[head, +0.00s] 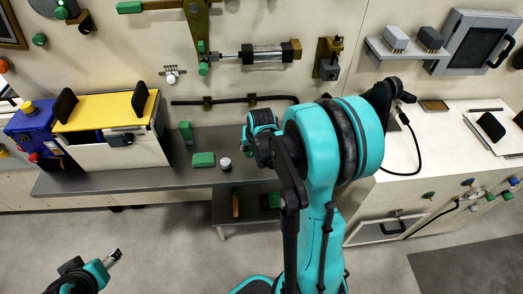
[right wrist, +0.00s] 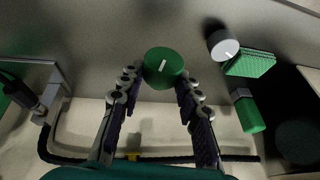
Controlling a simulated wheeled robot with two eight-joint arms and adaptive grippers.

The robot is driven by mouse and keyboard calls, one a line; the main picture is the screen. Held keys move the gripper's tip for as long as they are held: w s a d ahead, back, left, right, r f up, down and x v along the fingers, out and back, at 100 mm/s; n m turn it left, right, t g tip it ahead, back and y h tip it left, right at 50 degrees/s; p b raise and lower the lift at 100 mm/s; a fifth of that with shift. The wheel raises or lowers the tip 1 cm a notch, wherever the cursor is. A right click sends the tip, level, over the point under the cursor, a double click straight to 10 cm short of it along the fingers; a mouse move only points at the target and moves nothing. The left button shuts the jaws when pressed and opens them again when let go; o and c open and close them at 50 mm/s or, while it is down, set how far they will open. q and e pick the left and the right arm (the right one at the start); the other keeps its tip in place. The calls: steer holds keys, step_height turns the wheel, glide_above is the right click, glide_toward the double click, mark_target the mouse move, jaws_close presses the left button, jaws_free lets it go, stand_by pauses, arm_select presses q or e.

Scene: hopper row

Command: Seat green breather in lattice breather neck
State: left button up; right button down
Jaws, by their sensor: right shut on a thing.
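In the right wrist view, the green breather (right wrist: 164,66) is a round green cap with a white line across its top. My right gripper (right wrist: 160,88) is shut on it, with one finger on each side. The cap is over the grey bench top. In the head view my right arm hides the breather and most of the right gripper. My left gripper (head: 114,257) is at the lower left, over the floor and away from the bench; its finger opening is too small to judge. I cannot make out the lattice breather neck in either view.
On the grey bench (head: 110,183) are a green block (head: 203,159), an upright green piece (head: 186,132) and a small pale-topped cylinder (head: 225,164). A yellow-topped unit (head: 105,110) stands at the left. A black pipe (head: 230,101) runs along the wall.

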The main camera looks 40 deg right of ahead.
mark_target(240, 157)
steer(key=w+f, duration=0.1)
steer(key=w+a+f, duration=0.1)
steer(key=w+a+b, duration=0.1)
steer(key=shift+w+f, duration=0.3)
steer(key=shift+f, duration=0.1)
step_height(240, 157, down, 3)
steer(key=shift+w+r+b, duration=0.15)
steer(key=shift+r+b, duration=0.05)
steer(key=shift+b, duration=0.5)
steer(key=shift+f, duration=0.4)
steer(key=shift+f+b, duration=0.2)
steer(key=shift+b, duration=0.15)
steer(key=c, duration=1.1)
jaws_free()
steer(key=shift+o, duration=0.2)
